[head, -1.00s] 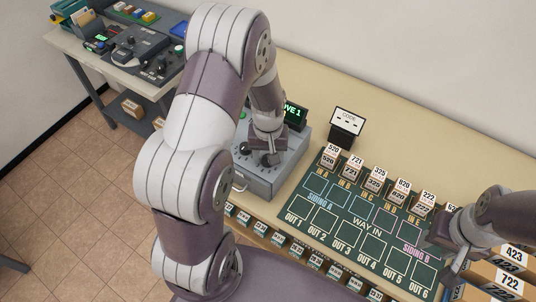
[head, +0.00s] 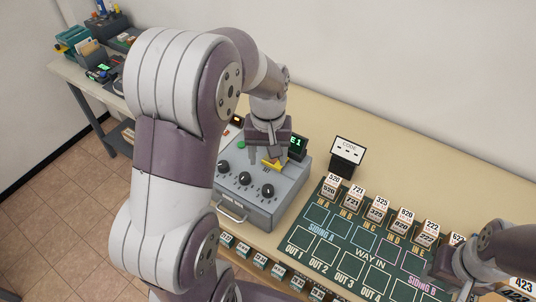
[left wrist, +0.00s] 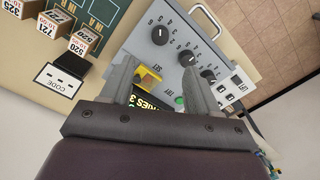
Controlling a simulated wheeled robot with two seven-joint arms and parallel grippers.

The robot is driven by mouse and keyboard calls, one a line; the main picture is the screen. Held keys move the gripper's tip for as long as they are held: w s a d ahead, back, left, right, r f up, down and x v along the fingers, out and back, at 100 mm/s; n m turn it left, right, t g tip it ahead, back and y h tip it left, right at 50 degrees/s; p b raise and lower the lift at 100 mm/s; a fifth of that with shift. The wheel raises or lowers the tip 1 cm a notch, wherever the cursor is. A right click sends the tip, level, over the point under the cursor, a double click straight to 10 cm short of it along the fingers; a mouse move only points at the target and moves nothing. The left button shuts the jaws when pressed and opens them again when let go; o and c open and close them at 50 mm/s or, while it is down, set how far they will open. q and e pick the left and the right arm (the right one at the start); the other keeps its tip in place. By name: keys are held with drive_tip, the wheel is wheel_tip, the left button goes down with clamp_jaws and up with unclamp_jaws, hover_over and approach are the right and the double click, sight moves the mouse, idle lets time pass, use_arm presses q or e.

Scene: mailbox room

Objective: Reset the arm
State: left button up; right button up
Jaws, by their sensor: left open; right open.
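My left gripper (head: 268,158) is open above the back part of a grey control box (head: 262,208). Its fingers hold nothing; in the left wrist view, the open left gripper (left wrist: 163,82) has a gap over the box's far edge. A yellow part (head: 272,165) of the box shows just below the fingers, and also in the left wrist view (left wrist: 150,77). I cannot tell whether a finger touches it. Three black knobs (head: 245,178) sit in front, clear of the gripper. My right gripper (head: 462,278) is open and empty-looking at the right, over the green board's edge.
A green board (head: 345,232) with marked squares lies right of the box. Numbered blocks (head: 378,207) line its back edge. A code card stand (head: 346,155) and a small green-lit display (head: 297,146) stand behind. A side desk (head: 75,80) is at far left.

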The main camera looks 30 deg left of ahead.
idle(0.4)
use_arm(q)
drive_tip(key=s+d+f+m+t, duration=0.1)
drive_tip(key=s+d+f+m, duration=0.2)
drive_tip(key=s, duration=0.6)
drive_tip(key=d+m, duration=0.2)
drive_tip(key=shift+s+d, duration=0.25)
drive_tip(key=shift+d, duration=0.15)
drive_tip(key=shift+w+f, duration=0.1)
drive_tip(key=c, duration=0.4)
clamp_jaws()
